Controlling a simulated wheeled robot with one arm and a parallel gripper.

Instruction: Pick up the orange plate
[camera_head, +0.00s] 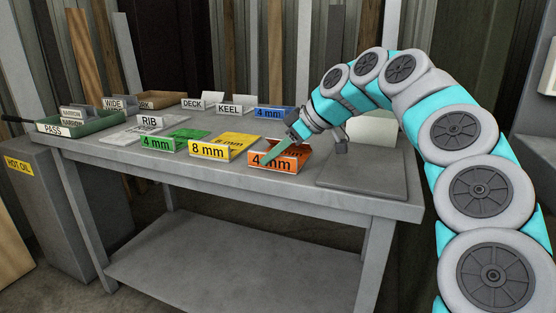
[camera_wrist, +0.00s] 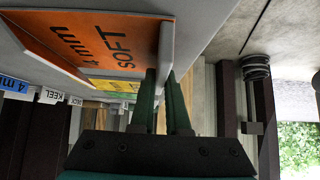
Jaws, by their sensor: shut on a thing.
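The orange plate (camera_head: 291,161) sits at the front edge of the grey table, with an upright front face marked "4 mm". In the wrist view the orange plate (camera_wrist: 95,35) fills the upper left, and "4 mm" and "SOFT" are readable on it. My gripper (camera_head: 272,155) reaches down to it from the upper right, one green finger crossing in front of the label. In the wrist view my gripper (camera_wrist: 162,76) has its two fingers on either side of the plate's upright lip, shut on it. I cannot tell whether the plate is clear of the table.
A yellow "8 mm" plate (camera_head: 238,140) and a green "4 mm" plate (camera_head: 183,137) stand to the left. A blue "4 mm" plate (camera_head: 275,113) is behind. A flat grey slab (camera_head: 365,176) lies to the right. A green PASS tray (camera_head: 98,124) is at far left.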

